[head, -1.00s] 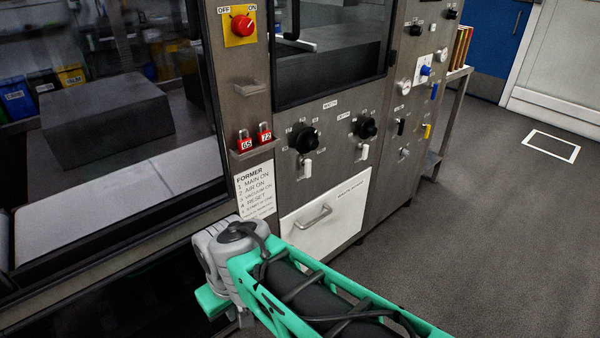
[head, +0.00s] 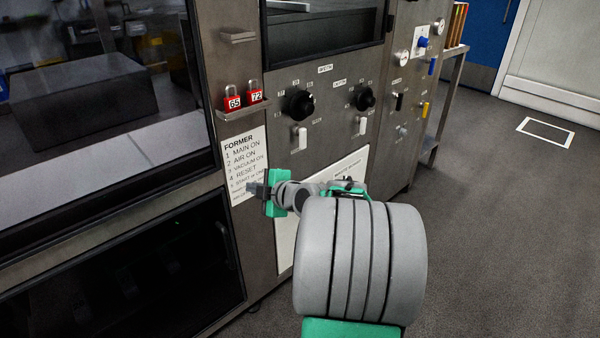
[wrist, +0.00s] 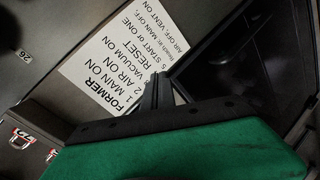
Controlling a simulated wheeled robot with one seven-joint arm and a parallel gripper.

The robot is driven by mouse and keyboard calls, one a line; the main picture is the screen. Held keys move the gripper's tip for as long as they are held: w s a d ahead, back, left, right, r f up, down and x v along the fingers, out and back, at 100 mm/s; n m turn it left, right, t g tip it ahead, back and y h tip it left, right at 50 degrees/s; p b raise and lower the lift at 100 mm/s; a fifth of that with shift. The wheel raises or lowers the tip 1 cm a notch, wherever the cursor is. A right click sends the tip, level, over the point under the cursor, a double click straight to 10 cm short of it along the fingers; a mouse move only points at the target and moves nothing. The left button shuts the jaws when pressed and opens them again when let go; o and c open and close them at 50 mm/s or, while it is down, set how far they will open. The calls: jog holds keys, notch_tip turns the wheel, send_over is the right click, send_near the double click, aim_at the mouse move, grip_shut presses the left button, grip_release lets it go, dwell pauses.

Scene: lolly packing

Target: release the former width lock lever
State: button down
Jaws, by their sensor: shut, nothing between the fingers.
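Two white levers stand upright on the steel panel, the left one (head: 299,138) below a large black dial (head: 299,104) and the right one (head: 362,125) below a smaller black dial (head: 364,98). The small labels by them are too blurred to tell which is the width lock. My gripper (head: 251,189) is shut and empty, below and left of the left lever, in front of the FORMER instruction sign (head: 243,160). The levers are not in the wrist view.
Red padlocks 65 (head: 233,103) and 72 (head: 256,97) hang on a small ledge above the sign. A white drawer front (head: 350,170) lies below the levers, partly hidden by my arm. Open floor (head: 490,230) lies to the right.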

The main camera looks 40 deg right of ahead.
aim_at(302, 138)
jog(key=s+d+n+t+h+b, duration=0.1)
jog(key=s+d+t+h, duration=0.1)
jog(key=d, duration=0.5)
jog(key=s+d+r+n+t+h+b, duration=0.1)
jog(key=s+d+t+h, duration=0.1)
jog(key=d, duration=0.6)
jog(key=shift+s+h, duration=0.25)
jog(key=shift+h, duration=0.15)
jog(key=shift+r, duration=0.1)
jog(key=x, duration=1)
jog(key=shift+w+a+b, duration=0.15)
jog(key=shift+w+b, duration=0.05)
jog(key=shift+b, duration=0.2)
jog(key=d, duration=0.3)
jog(key=shift+s, duration=0.1)
jog(key=shift+d+b, duration=0.3)
jog(key=shift+d, duration=0.3)
